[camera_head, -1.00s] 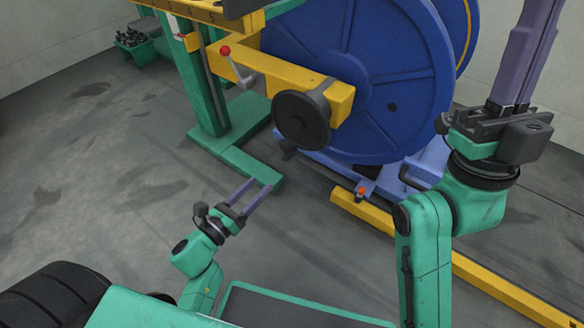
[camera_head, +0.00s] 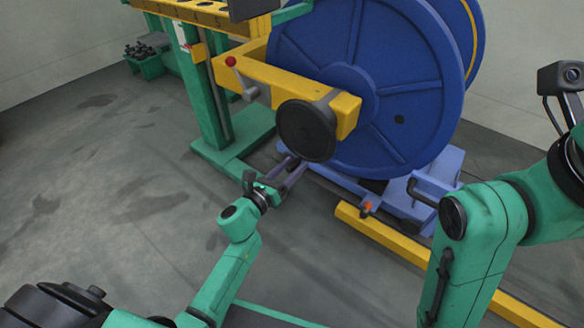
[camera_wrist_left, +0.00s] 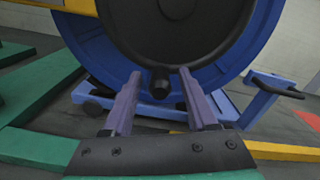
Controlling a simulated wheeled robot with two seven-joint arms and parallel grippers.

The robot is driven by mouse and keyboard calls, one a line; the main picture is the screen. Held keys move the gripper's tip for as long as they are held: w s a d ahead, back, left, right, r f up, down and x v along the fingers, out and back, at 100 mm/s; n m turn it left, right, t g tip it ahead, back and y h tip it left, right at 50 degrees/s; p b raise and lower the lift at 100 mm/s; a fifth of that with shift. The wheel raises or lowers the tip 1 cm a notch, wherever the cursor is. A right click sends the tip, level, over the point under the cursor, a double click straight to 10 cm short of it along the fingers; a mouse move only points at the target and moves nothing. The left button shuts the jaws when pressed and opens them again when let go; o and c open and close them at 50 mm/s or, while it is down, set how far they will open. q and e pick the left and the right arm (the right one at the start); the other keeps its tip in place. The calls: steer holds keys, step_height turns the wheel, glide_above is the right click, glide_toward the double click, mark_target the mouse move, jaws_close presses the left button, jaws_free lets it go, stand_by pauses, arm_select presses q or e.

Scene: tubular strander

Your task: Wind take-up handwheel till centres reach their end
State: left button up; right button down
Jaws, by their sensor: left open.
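The black round handwheel (camera_head: 306,130) sits on the end of the yellow arm (camera_head: 345,110), in front of the big blue reel (camera_head: 405,90). In the left wrist view the handwheel (camera_wrist_left: 180,40) fills the upper middle, with a dark knob (camera_wrist_left: 160,87) low on its rim. My left gripper (camera_head: 292,168) is just below the handwheel in the head view. Its two purple fingers (camera_wrist_left: 158,95) are open and apart, with the knob between or just beyond their tips. I cannot tell whether they touch it. My right gripper is outside the views; only its arm shows.
A red-knobbed lever (camera_head: 240,75) stands on the yellow arm left of the handwheel. A green post (camera_head: 205,100) and foot are to the left. A yellow floor rail (camera_head: 400,245) and blue base lie to the right. Open floor is at the left.

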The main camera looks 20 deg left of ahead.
arm_select(q)
jaws_close()
stand_by(1.3)
